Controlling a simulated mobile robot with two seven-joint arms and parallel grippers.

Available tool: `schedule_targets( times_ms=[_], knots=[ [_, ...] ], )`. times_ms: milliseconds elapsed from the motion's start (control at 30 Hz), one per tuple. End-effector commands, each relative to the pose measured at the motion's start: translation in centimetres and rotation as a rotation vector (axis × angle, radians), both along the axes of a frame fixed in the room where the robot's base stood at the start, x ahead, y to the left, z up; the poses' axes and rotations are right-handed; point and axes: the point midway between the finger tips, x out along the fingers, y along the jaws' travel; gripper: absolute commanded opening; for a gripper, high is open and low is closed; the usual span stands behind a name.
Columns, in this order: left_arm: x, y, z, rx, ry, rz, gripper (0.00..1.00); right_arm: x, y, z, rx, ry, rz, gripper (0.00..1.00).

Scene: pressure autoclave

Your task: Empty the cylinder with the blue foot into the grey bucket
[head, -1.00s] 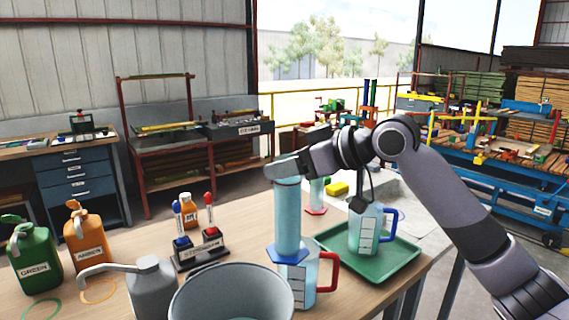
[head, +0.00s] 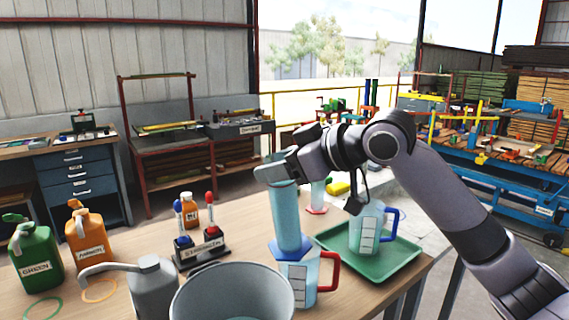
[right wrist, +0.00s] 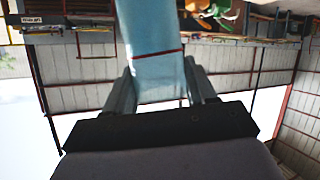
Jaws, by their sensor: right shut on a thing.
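The cylinder with the blue foot (head: 288,220) is pale blue and held up in the head view, its top leaning slightly left. My right gripper (head: 275,172) is shut on its upper part. In the right wrist view the cylinder (right wrist: 155,60), with a red line across it, sits between the fingers (right wrist: 160,92). The blue foot overlaps the red-handled jug in the picture; I cannot tell the gap between them. The grey bucket (head: 232,292) stands at the front, left of and nearer than the cylinder, cut by the lower edge. My left gripper is not in view.
A red-handled jug (head: 300,285) stands right of the bucket. A blue-handled jug (head: 366,230) stands on a green tray (head: 400,255). A red-footed cylinder (head: 316,197) stands behind. A grey spouted bottle (head: 152,290) is left of the bucket, with a stirrer stand (head: 200,250) behind.

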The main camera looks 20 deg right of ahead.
Motion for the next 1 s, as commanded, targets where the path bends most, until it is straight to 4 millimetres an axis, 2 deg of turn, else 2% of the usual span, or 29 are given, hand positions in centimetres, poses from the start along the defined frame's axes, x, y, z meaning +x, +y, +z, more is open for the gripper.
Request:
schedule_targets(
  times_ms=[667, 1000],
  knots=[
    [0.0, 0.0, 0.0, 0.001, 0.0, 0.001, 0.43, -1.7, 2.6, 0.2, -0.171, -0.12, 0.001, 0.0],
    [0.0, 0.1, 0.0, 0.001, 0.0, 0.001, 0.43, -2.2, 3.3, -0.7, -0.357, -0.242, 0.0, 0.0]
  ],
)
